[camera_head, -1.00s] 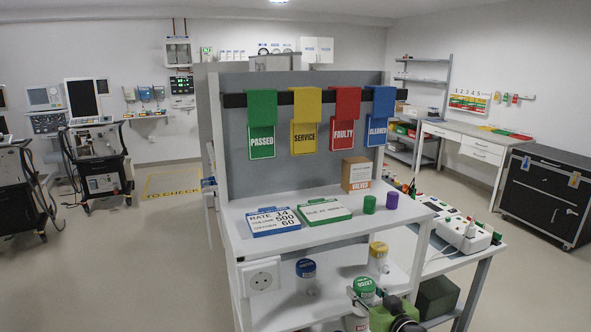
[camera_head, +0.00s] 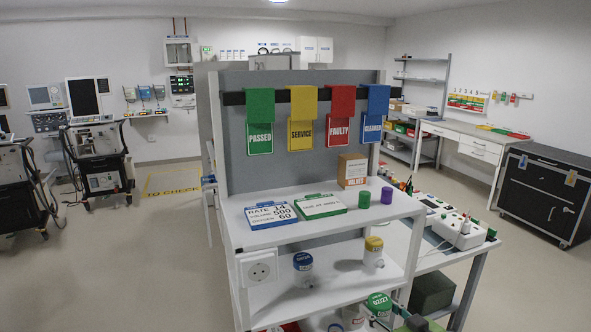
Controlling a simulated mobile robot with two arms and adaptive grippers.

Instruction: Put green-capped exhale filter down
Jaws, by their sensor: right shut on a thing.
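The green-capped exhale filter (camera_head: 379,302) is at the bottom of the head view, in front of the lower shelf's front edge. My right gripper (camera_head: 377,319) is shut on it, and the frame's bottom edge cuts the gripper off. The cap is tilted a little, and the filter's lower body is mostly hidden. A blue-capped filter (camera_head: 304,264) and a yellow-capped filter (camera_head: 373,252) stand on the lower white shelf (camera_head: 335,282). My left gripper is not in view.
The upper shelf (camera_head: 265,238) holds a blue-framed card (camera_head: 270,215), a green-framed card (camera_head: 320,206), a valves box (camera_head: 352,171), and green (camera_head: 364,200) and purple (camera_head: 386,197) caps. The lower shelf has bare room between its two filters. A side table stands right.

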